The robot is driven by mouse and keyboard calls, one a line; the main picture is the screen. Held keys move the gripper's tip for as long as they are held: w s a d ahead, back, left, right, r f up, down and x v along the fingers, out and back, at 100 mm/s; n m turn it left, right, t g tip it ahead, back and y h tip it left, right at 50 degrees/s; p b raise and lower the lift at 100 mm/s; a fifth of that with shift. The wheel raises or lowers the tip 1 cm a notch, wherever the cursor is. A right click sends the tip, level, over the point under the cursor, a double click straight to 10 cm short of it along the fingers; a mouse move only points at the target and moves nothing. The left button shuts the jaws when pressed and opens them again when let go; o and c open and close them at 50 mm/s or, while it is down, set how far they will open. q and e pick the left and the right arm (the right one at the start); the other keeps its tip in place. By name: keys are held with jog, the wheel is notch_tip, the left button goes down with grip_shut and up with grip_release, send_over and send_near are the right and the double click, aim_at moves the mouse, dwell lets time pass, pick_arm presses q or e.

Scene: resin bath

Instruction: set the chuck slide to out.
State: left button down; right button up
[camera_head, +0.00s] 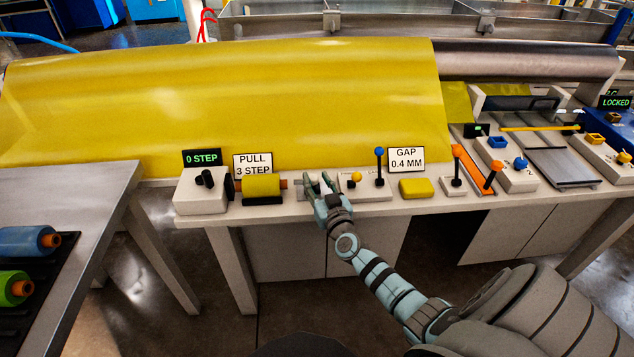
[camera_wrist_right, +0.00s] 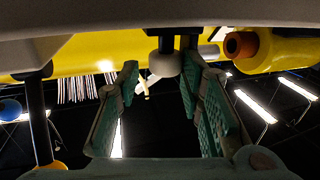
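My right gripper (camera_head: 323,186) is at the front of the bench, just right of the small yellow roll (camera_head: 262,186) with its orange core. In the right wrist view its two green-padded fingers (camera_wrist_right: 160,110) are apart. A pale knob (camera_wrist_right: 166,65) on a dark stem shows between and beyond them, and I cannot tell whether they touch it. It looks like the handle of the chuck slide. In the head view the gripper mostly hides this part, so its setting cannot be read. The roll's orange core (camera_wrist_right: 238,46) also shows in the right wrist view. My left gripper is not in view.
Close to the right of the gripper are a yellow-knobbed lever (camera_head: 355,177) and a blue-knobbed lever (camera_head: 379,153). A grey box with a black knob (camera_head: 204,190) stands left of the roll. A yellow block (camera_head: 416,187) and orange-knobbed levers (camera_head: 456,152) stand farther right.

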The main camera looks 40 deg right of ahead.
jog(key=shift+a, duration=0.1)
dwell(0.3)
jog(key=shift+s, duration=0.25)
jog(key=v, duration=1.1)
jog(key=shift+s, duration=0.25)
